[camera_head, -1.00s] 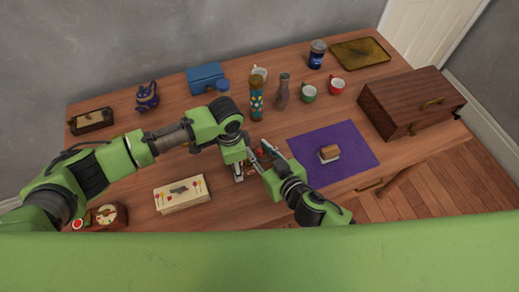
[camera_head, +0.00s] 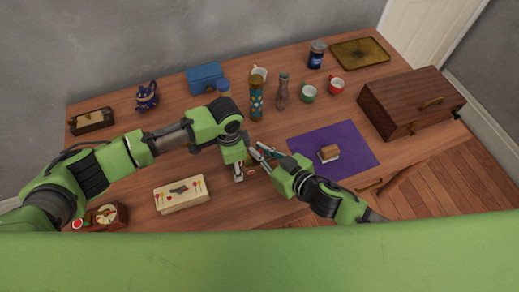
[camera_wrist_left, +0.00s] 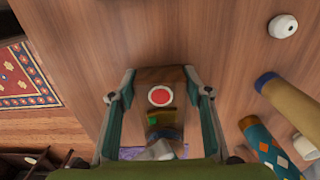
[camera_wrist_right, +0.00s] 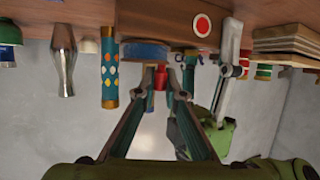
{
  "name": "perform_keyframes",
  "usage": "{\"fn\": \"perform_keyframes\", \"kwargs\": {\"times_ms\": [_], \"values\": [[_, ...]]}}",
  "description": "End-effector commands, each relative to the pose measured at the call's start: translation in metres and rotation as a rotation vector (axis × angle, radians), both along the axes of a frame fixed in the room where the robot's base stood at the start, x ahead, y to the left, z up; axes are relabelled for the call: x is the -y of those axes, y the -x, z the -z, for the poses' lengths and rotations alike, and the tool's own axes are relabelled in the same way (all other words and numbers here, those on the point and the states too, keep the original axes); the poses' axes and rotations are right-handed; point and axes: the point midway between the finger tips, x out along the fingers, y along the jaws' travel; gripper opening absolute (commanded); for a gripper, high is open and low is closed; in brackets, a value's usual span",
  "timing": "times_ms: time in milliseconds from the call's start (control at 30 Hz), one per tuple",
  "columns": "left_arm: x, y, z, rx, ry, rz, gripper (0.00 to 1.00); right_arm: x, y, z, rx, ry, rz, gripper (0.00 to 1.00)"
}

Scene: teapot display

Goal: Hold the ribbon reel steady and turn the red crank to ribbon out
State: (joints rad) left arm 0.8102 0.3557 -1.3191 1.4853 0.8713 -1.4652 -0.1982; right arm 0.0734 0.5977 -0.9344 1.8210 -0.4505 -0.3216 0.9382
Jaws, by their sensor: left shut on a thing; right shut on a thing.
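My left gripper (camera_head: 240,172) is shut on the ribbon reel (camera_wrist_left: 160,76), a brown wooden block with a red-and-white disc that sits between its fingers in the left wrist view. In the right wrist view the reel's wooden body (camera_wrist_right: 165,27) shows, with a blue round part (camera_wrist_right: 145,53) beside it. The red crank (camera_wrist_right: 160,78) is between the fingertips of my right gripper (camera_head: 258,153), which is shut on it. In the head view the two grippers hide most of the reel.
A cream box (camera_head: 180,194) lies to the left of the grippers. A purple mat (camera_head: 350,160) with a small brown-and-white block (camera_head: 328,152) lies to the right. A patterned bottle (camera_head: 257,100) and a vase (camera_head: 282,92) stand behind. A wooden chest (camera_head: 410,95) fills the right end.

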Motion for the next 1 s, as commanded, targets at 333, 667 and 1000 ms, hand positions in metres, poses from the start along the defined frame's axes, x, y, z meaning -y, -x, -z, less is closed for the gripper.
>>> {"fn": "perform_keyframes", "kwargs": {"times_ms": [333, 667, 1000], "values": [[0.002, 0.000, -0.001, 0.001, 0.005, 0.002, 0.14, 0.006, 0.001, -0.001, 0.007, 0.006, -0.304, 0.00], [0.003, 0.000, -0.001, 0.002, 0.006, 0.003, 0.14, 0.012, 0.000, -0.002, 0.008, 0.003, -0.572, 0.00], [0.003, 0.000, -0.001, 0.000, 0.005, 0.004, 0.14, 0.018, -0.001, 0.000, 0.005, 0.004, -0.886, 0.00]]}}
